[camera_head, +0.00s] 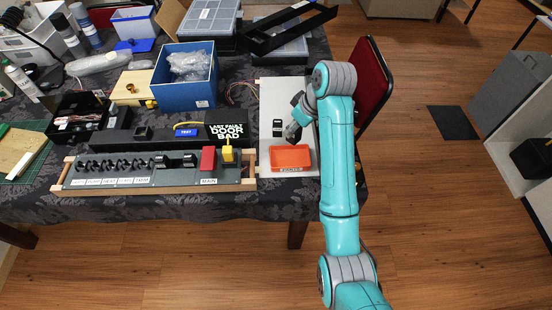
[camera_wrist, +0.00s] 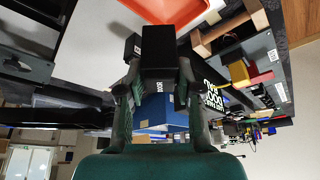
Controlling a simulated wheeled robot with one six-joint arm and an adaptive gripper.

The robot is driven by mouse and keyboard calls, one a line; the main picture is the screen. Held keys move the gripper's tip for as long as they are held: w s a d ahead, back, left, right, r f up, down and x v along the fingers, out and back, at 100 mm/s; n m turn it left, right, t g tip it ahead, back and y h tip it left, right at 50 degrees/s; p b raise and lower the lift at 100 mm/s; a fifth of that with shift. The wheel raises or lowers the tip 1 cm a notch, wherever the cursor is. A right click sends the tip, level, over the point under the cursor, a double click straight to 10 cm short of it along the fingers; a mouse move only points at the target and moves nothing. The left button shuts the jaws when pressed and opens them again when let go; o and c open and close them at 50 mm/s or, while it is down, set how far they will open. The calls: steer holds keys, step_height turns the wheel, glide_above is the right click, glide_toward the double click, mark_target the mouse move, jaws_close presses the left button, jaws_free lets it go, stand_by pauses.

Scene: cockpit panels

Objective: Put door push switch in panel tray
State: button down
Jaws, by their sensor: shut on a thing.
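The door push switch (camera_wrist: 160,48) is a black block with the white word DOOR on it. In the wrist view it sits between the two fingers of my gripper (camera_wrist: 160,78), which is shut on it. In the head view my gripper (camera_head: 293,131) is over the white board, just above the orange panel tray (camera_head: 290,157), and the held switch is hard to make out there. The tray lies at the board's front end and looks empty. Part of it shows at the top of the wrist view (camera_wrist: 175,12).
Another small black part (camera_head: 278,127) is on the white board (camera_head: 270,98), left of my gripper. A switch panel (camera_head: 130,175) with red and yellow pieces lies left of the tray. A blue box (camera_head: 185,85) stands behind. A red chair (camera_head: 371,80) is to the right.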

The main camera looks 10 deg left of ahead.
mark_target(297, 142)
steer(key=shift+a+f, duration=0.2)
step_height(297, 142, down, 10)
steer(key=shift+s+a+r, duration=0.1)
steer(key=shift+a+r, duration=0.05)
steer(key=shift+r, duration=0.05)
stand_by(0.3)
steer(key=c, duration=0.8)
jaws_free()
steer(key=shift+f, duration=0.1)
steer(key=shift+o, duration=0.2)
steer(key=shift+v, duration=3.9)
